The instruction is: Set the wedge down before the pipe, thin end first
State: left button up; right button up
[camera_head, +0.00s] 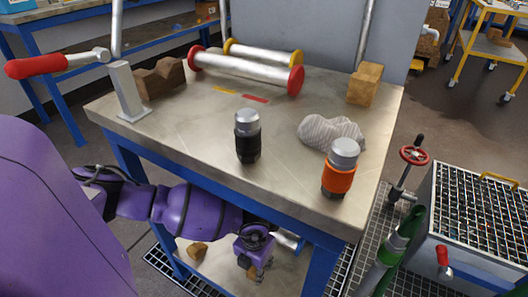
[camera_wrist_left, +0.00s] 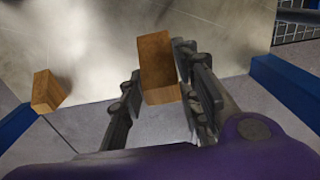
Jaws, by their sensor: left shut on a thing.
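My left gripper (camera_head: 258,268) reaches low in front of the bench, over its lower shelf. In the left wrist view its fingers (camera_wrist_left: 158,88) are shut on a wooden wedge (camera_wrist_left: 157,62), held between the fingertips; which end is thin I cannot tell. A second wooden wedge (camera_head: 197,249) lies on the lower shelf and also shows in the left wrist view (camera_wrist_left: 47,91). On the bench top lie a pale pipe with red end flanges (camera_head: 245,68) and, behind it, one with yellow flanges (camera_head: 262,52). My right gripper is not in view.
The bench top (camera_head: 190,125) holds a notched wooden block (camera_head: 160,78), a wooden block (camera_head: 365,84), a grey cloth (camera_head: 331,132), a black canister (camera_head: 247,138) and an orange-banded canister (camera_head: 339,170). Red and yellow strips lie before the pipes. A red-handled lever (camera_head: 55,63) stands left.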

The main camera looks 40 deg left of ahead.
pick_arm(q)
jog(key=w+f, duration=0.1)
jog(key=w+f+b, duration=0.1)
jog(key=shift+w+f, duration=0.15)
jog(key=shift+f, duration=0.15)
notch_tip(320, 180, down, 3)
jog(key=shift+w+f+b, duration=0.1)
jog(key=shift+f+b, duration=0.1)
jog(key=shift+b, duration=1)
jog(key=shift+r, duration=0.15)
jog(key=o, duration=1.1)
jog(key=shift+a, duration=0.1)
jog(key=shift+o, duration=0.2)
notch_tip(320, 180, up, 7)
jog(key=p, duration=0.3)
jog(key=shift+r+p, duration=0.2)
jog(key=shift+p, duration=0.15)
jog(key=shift+r, duration=0.15)
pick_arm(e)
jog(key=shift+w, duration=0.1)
